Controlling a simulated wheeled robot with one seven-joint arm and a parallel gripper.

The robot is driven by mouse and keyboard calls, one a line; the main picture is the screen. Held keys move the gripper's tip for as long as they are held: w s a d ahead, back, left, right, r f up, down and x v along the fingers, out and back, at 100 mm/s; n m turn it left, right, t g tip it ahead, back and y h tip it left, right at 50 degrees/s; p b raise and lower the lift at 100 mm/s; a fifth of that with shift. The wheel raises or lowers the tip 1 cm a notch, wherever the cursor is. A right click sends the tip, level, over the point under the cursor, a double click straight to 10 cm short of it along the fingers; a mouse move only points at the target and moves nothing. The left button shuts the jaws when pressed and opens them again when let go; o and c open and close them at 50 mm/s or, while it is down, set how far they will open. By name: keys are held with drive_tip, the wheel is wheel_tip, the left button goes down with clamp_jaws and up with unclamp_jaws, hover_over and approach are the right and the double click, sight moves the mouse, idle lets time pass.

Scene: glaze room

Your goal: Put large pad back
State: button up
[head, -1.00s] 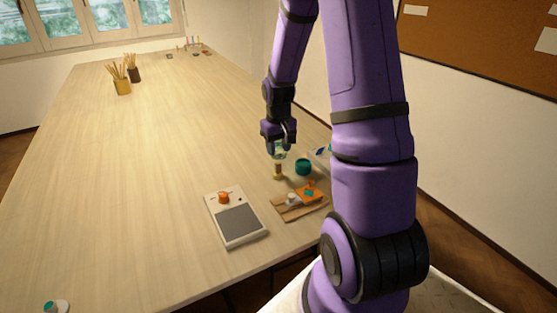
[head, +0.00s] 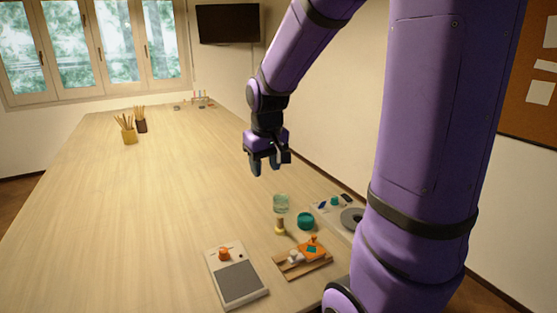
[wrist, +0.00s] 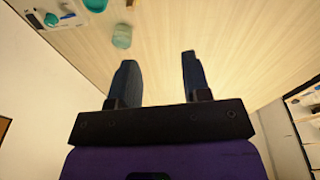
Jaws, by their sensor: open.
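My gripper (head: 268,163) is open and empty, high above the table beyond the small objects. The wrist view also shows its two fingers apart with nothing between them (wrist: 158,65). I cannot tell for sure which thing is the large pad. A wooden tray (head: 290,273) near the front edge carries an orange piece (head: 315,247) with a teal patch and a small pale piece (head: 295,258).
A clear greenish glass (head: 281,203) stands near a teal jar (head: 305,221) and a small yellow-brown item (head: 280,227). A pale tray (head: 325,207) and a grey disc (head: 352,219) lie at right, partly behind my arm. Pencil holders (head: 129,136) stand far left. The table's middle is clear.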

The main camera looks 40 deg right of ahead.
drive_tip(key=s+a+r+n+t, duration=0.1)
drive_tip(key=s+a+r, duration=0.4)
drive_tip(key=s, duration=0.3)
drive_tip(key=s+a+r+t, duration=0.2)
drive_tip(key=s+a+r, duration=0.3)
drive_tip(key=s, duration=0.3)
drive_tip(key=shift+s+a+r+n+y, duration=0.25)
drive_tip(key=shift+s+a+n+y, duration=0.15)
drive_tip(key=shift+a, duration=0.15)
